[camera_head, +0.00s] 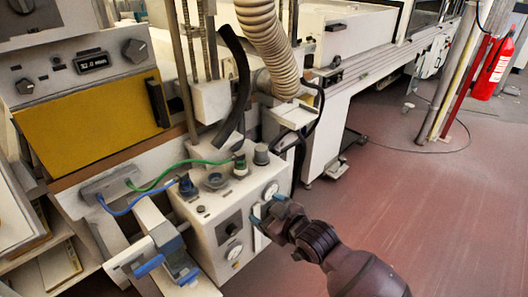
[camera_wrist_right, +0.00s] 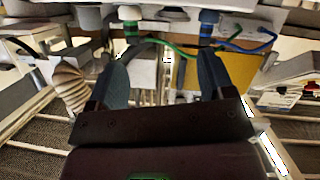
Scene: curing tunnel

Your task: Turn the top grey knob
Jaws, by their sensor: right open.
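A short grey knob (camera_head: 261,155) stands on top of the pale control box (camera_head: 207,247), near its back right corner. Other grey knobs sit on the upper panel, one at right (camera_head: 134,50) and one at left (camera_head: 24,86); I cannot tell for sure which the task means. My right gripper (camera_head: 265,210) is at the box's front right edge, below the grey top knob and apart from it. In the right wrist view its two dark fingers (camera_wrist_right: 165,75) are spread with nothing between them. My left gripper is not in view.
Beside the grey knob are a green-and-white fitting (camera_head: 240,166) and a blue fitting (camera_head: 187,186) with hoses. A ribbed hose (camera_head: 268,45) hangs behind. The red floor (camera_head: 430,215) at right is clear.

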